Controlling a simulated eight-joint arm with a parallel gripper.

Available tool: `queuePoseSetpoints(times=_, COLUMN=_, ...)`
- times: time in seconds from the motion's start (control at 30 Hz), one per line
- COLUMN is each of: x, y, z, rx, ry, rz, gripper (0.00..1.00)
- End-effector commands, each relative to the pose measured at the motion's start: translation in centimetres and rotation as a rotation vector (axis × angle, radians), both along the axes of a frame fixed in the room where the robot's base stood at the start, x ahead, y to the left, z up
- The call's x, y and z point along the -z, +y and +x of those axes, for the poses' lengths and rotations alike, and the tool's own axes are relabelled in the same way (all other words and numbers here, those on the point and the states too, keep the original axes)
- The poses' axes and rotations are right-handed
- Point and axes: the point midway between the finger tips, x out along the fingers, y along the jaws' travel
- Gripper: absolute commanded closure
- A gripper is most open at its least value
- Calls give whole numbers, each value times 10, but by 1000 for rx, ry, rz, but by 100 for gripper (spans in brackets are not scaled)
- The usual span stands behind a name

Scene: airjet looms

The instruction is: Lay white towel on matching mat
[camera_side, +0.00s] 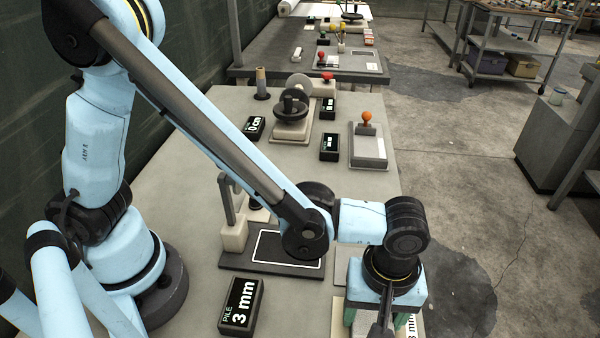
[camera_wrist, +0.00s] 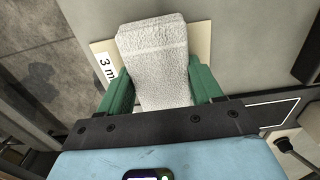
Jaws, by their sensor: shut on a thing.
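A white, rough-textured towel (camera_wrist: 155,65) sits between the two green fingers of my gripper (camera_wrist: 160,92) in the wrist view. My gripper is shut on it. Beneath the towel is a cream mat (camera_wrist: 203,42) with a printed "3 m…" label, partly covered. I cannot tell whether the towel touches the mat. In the side view my gripper (camera_side: 380,321) is at the table's near right edge, pointing down. The mat's label (camera_side: 411,327) shows beside it, and the towel is mostly hidden by my wrist.
A black display (camera_side: 241,306) reads "PILE 3 mm". Behind it a gauge stand (camera_side: 234,235) rises from a dark plate with a white outline (camera_side: 287,248). Further back are a handwheel device (camera_side: 293,115) and an orange-knobbed device (camera_side: 367,145). The grey table (camera_side: 190,235) has clear patches between.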

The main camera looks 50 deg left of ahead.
Motion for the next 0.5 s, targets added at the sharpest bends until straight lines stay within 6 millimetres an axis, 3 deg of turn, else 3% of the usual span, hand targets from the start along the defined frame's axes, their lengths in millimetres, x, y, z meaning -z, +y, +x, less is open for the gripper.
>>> queuePoseSetpoints(times=0.33, x=3, y=0, z=0, rx=0, ry=0, rz=0, gripper=70)
queuePoseSetpoints(times=0.37, x=3, y=0, z=0, rx=0, ry=0, rz=0, gripper=32)
queuePoseSetpoints(times=0.5, x=3, y=0, z=0, rx=0, ry=0, rz=0, gripper=11)
